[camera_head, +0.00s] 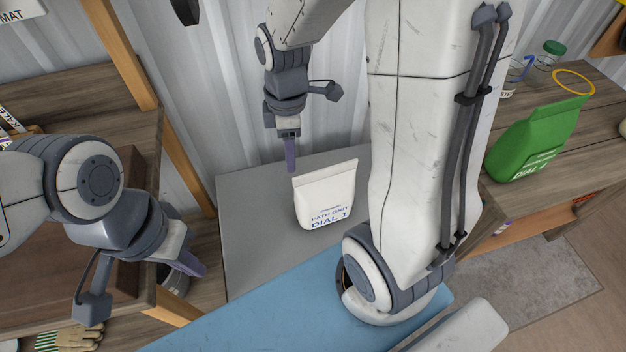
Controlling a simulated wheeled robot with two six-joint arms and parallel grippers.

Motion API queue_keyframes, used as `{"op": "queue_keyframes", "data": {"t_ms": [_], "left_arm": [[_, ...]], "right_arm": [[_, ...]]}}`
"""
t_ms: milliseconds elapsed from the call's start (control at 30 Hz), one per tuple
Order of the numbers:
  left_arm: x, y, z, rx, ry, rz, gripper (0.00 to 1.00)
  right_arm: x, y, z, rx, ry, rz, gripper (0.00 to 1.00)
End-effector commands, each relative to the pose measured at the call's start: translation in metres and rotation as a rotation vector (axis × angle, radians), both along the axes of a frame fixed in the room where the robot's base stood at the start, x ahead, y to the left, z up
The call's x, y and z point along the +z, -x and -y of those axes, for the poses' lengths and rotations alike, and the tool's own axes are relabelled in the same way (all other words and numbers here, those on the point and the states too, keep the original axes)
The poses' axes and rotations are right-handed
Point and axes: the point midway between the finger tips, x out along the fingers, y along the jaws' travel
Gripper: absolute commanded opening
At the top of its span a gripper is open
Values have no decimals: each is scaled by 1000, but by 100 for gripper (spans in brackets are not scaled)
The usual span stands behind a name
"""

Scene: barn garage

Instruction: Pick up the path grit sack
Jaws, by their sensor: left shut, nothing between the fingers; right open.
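The path grit sack (325,190) is a white bag with "PATH GRIT DIAL 1" printed near its bottom. It stands upright on a grey surface (247,215) in the middle of the view. My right gripper (291,163) points down just to the left of the sack's top edge, seen nearly edge-on. It is open and holds nothing. My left gripper (195,266) is low at the left, well away from the sack, shut and empty.
A blue surface (250,310) lies in front of the grey one. A green sack (535,138) and a green-lidded jar (550,55) stand on a wooden bench at right. Wooden shelving (75,95) is at left, with striped gloves (70,338) below. A corrugated wall (220,110) is behind.

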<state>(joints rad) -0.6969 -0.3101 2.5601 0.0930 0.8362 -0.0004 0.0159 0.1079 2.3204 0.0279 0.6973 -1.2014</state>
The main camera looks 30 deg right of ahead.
Motion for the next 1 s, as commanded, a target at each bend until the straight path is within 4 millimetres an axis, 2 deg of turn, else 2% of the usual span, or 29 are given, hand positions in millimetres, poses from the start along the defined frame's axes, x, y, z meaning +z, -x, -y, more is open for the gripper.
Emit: {"op": "queue_keyframes", "data": {"t_ms": [33, 100, 200, 300, 433, 633, 867, 1000], "left_arm": [[-7, 0, 0, 0, 0, 0, 0], [-11, 0, 0, 0, 0, 0, 0], [-14, 0, 0, 0, 0, 0, 0], [-16, 0, 0, 0, 0, 0, 0], [-18, 0, 0, 0, 0, 0, 0], [-22, 0, 0, 0, 0, 0, 0], [-23, 0, 0, 0, 0, 0, 0], [-24, 0, 0, 0, 0, 0, 0]], "right_arm": [[-15, -8, 23, 32, 5, -7, 51], [-27, -14, 48, 94, 10, -10, 51], [-40, -20, 76, 167, 15, -11, 51], [-47, -21, 93, 216, 18, -14, 51], [-59, -22, 102, 246, 19, -16, 51], [-90, -22, 102, 251, 18, -18, 51], [-108, -22, 101, 250, 19, -16, 51], [-129, -21, 102, 249, 17, -20, 51]]}}
